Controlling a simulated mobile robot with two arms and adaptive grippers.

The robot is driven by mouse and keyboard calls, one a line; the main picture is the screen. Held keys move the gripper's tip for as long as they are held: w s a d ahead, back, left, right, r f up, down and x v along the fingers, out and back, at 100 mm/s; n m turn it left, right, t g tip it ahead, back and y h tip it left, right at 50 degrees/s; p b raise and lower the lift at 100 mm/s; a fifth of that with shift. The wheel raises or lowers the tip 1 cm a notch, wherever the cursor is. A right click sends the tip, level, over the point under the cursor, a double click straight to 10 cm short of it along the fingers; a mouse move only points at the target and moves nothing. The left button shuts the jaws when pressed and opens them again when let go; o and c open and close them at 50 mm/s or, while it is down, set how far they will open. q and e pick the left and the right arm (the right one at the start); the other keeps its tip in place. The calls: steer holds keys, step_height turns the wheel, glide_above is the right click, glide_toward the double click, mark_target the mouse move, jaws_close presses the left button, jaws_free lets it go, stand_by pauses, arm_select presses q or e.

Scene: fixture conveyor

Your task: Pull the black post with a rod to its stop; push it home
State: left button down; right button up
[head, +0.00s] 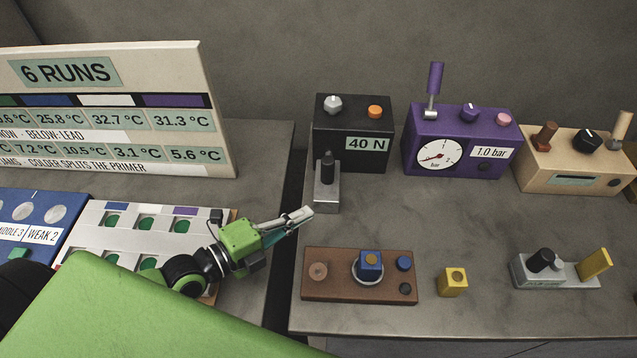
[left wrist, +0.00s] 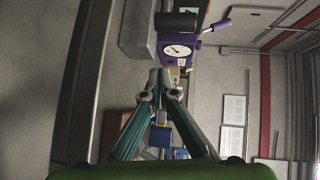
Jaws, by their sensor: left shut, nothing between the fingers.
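The black post (head: 327,168) stands upright on a grey metal block (head: 326,197), in front of the black box marked 40 N (head: 352,140). A short thin rod shows at the post's top. My left gripper (head: 306,214) is shut and empty, in front of the block and apart from the post in the head view. It also shows shut in the left wrist view (left wrist: 160,78). My right gripper is not in view.
A brown box with a blue knob (head: 370,265) sits nearer, with a yellow block (head: 453,281) beside it. A purple gauge box (head: 463,140) and a tan box (head: 577,160) stand behind. A grey fixture (head: 575,277) is at right. The middle table is clear.

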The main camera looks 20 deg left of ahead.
mark_target(319, 178)
arm_select(q)
steer(key=s+a+r+t+b, duration=0.2)
steer(key=s+a, duration=0.1)
steer(key=s, duration=0.1)
steer(key=x, duration=0.4)
steer(key=a+x, duration=0.1)
steer(key=x, duration=0.3)
steer(key=w+p+x, duration=0.1)
steer(key=x, duration=0.3)
steer(key=shift+a+r, duration=0.1)
steer(key=shift+a, duration=0.2)
steer(key=shift+w+a, duration=0.2)
steer(key=shift+w, duration=0.25)
steer(key=shift+w+a, duration=0.1)
steer(key=shift+w, duration=0.3)
steer(key=w, duration=0.2)
steer(key=w+a, duration=0.1)
steer(key=w, duration=0.1)
steer(key=shift+a+b, duration=0.15)
steer(key=shift+b, duration=0.2)
steer(key=shift+r, duration=0.1)
